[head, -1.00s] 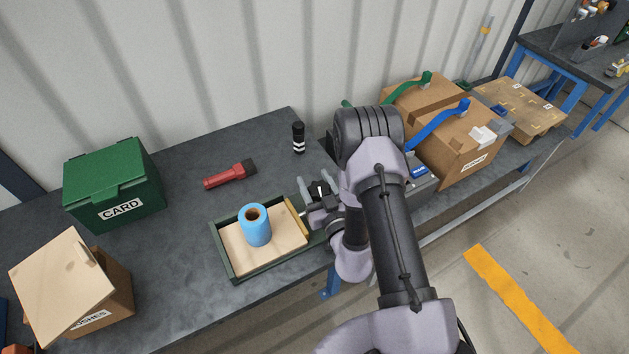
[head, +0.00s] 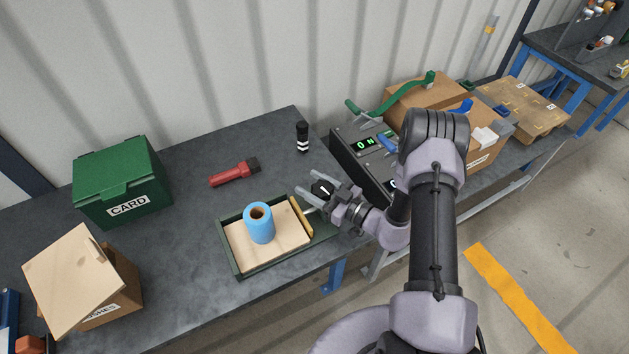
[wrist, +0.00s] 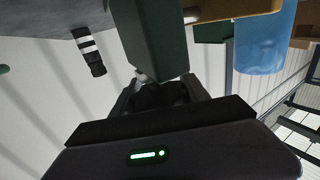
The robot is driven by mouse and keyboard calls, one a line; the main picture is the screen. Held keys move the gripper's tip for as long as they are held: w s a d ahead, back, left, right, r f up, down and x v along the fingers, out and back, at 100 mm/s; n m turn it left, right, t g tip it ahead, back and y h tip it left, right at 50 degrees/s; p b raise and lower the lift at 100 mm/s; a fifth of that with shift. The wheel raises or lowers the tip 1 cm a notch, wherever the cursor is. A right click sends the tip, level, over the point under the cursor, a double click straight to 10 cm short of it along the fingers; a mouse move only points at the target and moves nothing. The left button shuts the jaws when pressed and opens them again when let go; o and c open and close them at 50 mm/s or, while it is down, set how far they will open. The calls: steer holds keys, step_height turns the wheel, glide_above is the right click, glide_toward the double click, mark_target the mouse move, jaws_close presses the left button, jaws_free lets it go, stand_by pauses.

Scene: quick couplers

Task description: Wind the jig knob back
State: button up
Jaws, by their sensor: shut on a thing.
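The jig is a dark green tray (head: 235,262) with a pale wooden floor, on the bench. A blue roll (head: 261,228) stands upright on the floor. A yellow-tan bar (head: 301,216) stands at its right, apart from it, with a short rod on the bar's right side. The black jig knob (head: 322,188) is between the light grey fingers of my gripper (head: 320,190), which is shut on it. In the wrist view, the dark knob (wrist: 160,96) shows behind a green block, which hides part of it. The blue roll also shows in the wrist view (wrist: 264,38).
A black-and-white cylinder (head: 302,137) stands behind the jig, and a red torch (head: 234,173) lies to its left. A green CARD box (head: 122,182) and an open cardboard box (head: 115,290) are farther left.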

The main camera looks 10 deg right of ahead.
steer(key=n+g+y+b, duration=0.1)
steer(key=n+g+y, duration=0.1)
steer(key=g, duration=0.1)
steer(key=s+n+g+y+b, duration=0.1)
steer(key=n+g+y, duration=0.1)
steer(key=n+g, duration=0.1)
steer(key=a+n+g+y+b, duration=0.1)
steer(key=n+g+b, duration=0.1)
steer(key=g, duration=0.1)
steer(key=shift+s+f+g+y, duration=0.2)
steer(key=shift+s+g+y, duration=0.15)
steer(key=shift+g+y, duration=0.05)
steer(key=n+g+b, duration=0.1)
steer(key=g, duration=0.1)
steer(key=s+n+g+b, duration=0.1)
steer(key=n+g+b, duration=0.1)
steer(key=g, duration=0.1)
steer(key=shift+a+n, duration=0.1)
steer(key=shift+n, duration=0.2)
steer(key=shift+s+r+n+g+b, duration=0.1)
steer(key=shift+s+n+g+b, duration=0.1)
steer(key=shift+n+g+b, duration=0.65)
steer(key=shift+s+r+n+g+b, duration=0.15)
steer(key=shift+n+g+b, duration=0.25)
steer(key=shift+g, duration=0.75)
steer(key=o, duration=1.4)
steer(key=shift+s, duration=0.1)
steer(key=shift+c, duration=0.2)
